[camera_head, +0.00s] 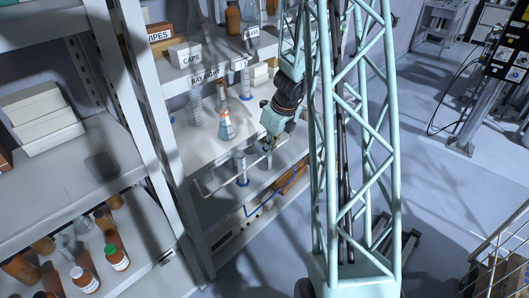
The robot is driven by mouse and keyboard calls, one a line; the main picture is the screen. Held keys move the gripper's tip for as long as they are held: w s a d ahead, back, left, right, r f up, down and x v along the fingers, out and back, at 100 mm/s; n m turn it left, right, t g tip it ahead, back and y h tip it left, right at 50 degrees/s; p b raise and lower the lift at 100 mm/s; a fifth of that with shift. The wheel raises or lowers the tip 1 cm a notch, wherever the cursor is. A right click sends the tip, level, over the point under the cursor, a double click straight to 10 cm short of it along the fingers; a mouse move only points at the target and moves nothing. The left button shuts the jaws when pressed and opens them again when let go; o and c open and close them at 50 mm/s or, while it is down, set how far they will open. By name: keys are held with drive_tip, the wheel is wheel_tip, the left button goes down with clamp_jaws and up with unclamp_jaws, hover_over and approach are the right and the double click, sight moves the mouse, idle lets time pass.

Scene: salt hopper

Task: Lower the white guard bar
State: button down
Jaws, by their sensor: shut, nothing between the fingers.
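The white guard bar (232,181) runs along the front of a shelf in the bay right of the upright post. Its left end bends back toward the post, and its right part runs up to my gripper. My gripper (268,158) points down at the right part of the bar, with its fingers shut and nothing between them. The fingertips look very close to the bar, but I cannot tell whether they touch it. My lattice column hides the right end of the bay.
A blue bar (268,201) runs along a lower shelf front. A cylinder with a blue base (242,170) stands just behind the white bar.

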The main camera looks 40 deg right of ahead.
drive_tip(key=shift+s+r, duration=0.3)
drive_tip(key=shift+r, duration=0.15)
idle(0.5)
drive_tip(key=s+a+r+n+y, duration=0.1)
drive_tip(key=s+a+r+n, duration=0.1)
drive_tip(key=a+r+n, duration=0.85)
drive_tip(key=s+a+r+n, duration=0.2)
drive_tip(key=a+r+n, duration=0.4)
drive_tip(key=a+r, duration=0.95)
drive_tip(key=s+a+r+n, duration=0.7)
drive_tip(key=s+a+n, duration=0.2)
drive_tip(key=s+a, duration=0.15)
drive_tip(key=s+a+r+n, duration=0.1)
drive_tip(key=s+r+n, duration=0.1)
drive_tip(key=s+n, duration=0.3)
drive_tip(key=s+r+n+h, duration=0.1)
drive_tip(key=s+n, duration=0.3)
drive_tip(key=s, duration=0.7)
drive_tip(key=shift+s+a+r+n+t, duration=0.35)
drive_tip(key=shift+s+r+t, duration=0.05)
drive_tip(key=shift+r, duration=0.15)
